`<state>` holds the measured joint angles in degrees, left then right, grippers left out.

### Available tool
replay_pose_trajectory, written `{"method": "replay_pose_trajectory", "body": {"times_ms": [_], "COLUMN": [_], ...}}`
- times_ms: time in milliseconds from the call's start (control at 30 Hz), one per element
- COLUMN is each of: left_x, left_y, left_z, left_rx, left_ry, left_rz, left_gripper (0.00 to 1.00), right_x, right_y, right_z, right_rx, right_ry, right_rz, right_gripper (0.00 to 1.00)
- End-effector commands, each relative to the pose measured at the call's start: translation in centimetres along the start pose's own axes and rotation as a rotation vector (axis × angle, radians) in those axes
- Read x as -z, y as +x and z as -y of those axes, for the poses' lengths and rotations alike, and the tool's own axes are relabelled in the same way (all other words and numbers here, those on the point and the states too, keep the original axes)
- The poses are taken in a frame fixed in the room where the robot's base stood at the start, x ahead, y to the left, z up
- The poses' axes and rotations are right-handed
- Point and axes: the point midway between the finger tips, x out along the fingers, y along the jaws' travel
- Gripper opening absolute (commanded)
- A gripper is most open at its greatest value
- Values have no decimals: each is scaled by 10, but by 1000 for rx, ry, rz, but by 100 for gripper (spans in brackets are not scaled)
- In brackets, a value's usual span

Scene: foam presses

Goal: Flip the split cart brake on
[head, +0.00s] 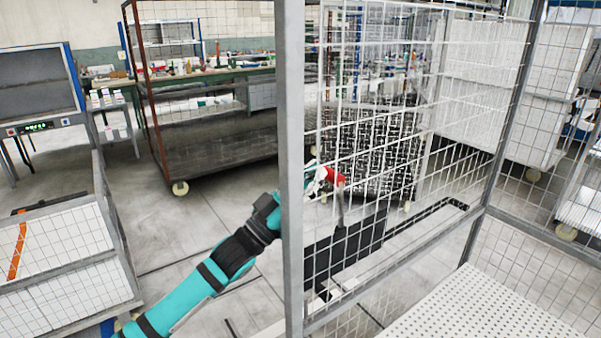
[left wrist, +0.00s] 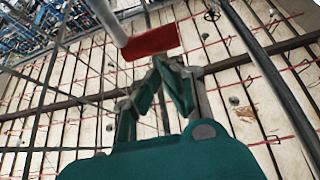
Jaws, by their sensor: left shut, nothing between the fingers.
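The brake lever shows in the head view as a grey rod with a red end (head: 335,177), seen through the wire mesh of the cart (head: 292,150). In the left wrist view, the red end (left wrist: 152,42) lies just beyond my fingertips, with the pale rod running up to the left. My left gripper (head: 319,176) is beside the red end, partly hidden by the cart's grey upright post. In the left wrist view, its fingers (left wrist: 158,60) are shut and empty. I cannot tell whether they touch the red end. My right gripper is out of view.
A black panel (head: 345,243) hangs below the lever behind the mesh. A brown-framed mesh cart (head: 200,130) stands behind, and a mesh-sided cart (head: 65,240) is at the left. A white perforated shelf (head: 490,305) is at the lower right. Open floor lies between the carts.

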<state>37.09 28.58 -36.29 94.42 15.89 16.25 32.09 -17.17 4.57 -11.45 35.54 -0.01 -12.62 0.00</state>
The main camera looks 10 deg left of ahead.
Motion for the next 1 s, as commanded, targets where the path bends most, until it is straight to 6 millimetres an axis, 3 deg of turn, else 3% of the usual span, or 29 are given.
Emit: {"method": "replay_pose_trajectory", "body": {"times_ms": [400, 500, 1000], "left_x": [-22, -26, -47], "left_y": [53, 62, 82], "left_z": [-1, 0, -1], "left_rx": [1, -2, 1], "left_ry": [-6, 0, -6], "left_rz": [-6, 68, 131], "left_gripper": [0, 0, 0], "right_x": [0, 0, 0], "right_y": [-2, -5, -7], "right_z": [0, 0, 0], "right_rx": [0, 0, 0], "right_ry": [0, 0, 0], "right_rz": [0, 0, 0], "right_gripper": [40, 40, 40]}}
